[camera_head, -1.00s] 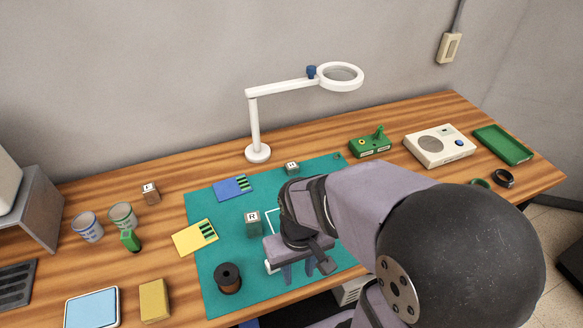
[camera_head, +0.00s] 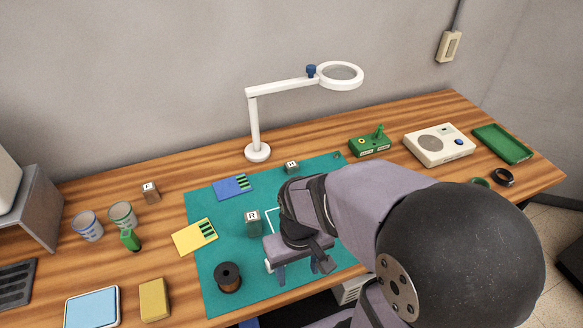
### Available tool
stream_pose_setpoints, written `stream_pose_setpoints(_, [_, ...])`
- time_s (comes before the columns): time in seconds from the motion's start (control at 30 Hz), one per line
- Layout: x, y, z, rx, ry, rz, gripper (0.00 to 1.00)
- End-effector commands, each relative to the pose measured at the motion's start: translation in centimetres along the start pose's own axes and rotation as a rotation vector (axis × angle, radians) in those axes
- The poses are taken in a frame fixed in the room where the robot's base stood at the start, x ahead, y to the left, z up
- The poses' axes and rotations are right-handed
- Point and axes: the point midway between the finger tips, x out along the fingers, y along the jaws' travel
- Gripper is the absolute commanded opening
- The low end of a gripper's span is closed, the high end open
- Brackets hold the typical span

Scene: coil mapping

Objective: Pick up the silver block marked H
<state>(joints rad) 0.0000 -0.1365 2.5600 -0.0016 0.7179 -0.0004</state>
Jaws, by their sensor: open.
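A small silver-grey block (camera_head: 291,168) stands at the back of the green mat, just above my arm in the picture; its top letter is tiny but looks like an H. My gripper (camera_head: 297,270) is over the front part of the mat, pointing down, with its fingers apart. No block shows between the fingers, though my wrist hides part of the space. The gripper is apart from the silver block and well in front of it. A dark green-grey block marked R (camera_head: 253,225) stands left of my gripper.
The green mat (camera_head: 205,265) also bears a blue card (camera_head: 230,188), a yellow card (camera_head: 192,237) and a dark spool (camera_head: 228,278). A white magnifier lamp (camera_head: 257,152) stands behind the mat. A brown lettered block (camera_head: 150,194) stands left. My arm hides the mat's right part.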

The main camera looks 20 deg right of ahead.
Motion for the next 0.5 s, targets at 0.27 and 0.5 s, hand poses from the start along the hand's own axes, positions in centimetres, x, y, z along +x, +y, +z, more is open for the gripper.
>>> stream_pose_setpoints(0.27, [-1.4, 0.0, -0.1, 0.000, 0.004, 0.000, 0.53])
stream_pose_setpoints(0.5, [-5.0, 0.0, -0.1, 0.000, 0.007, 0.000, 0.53])
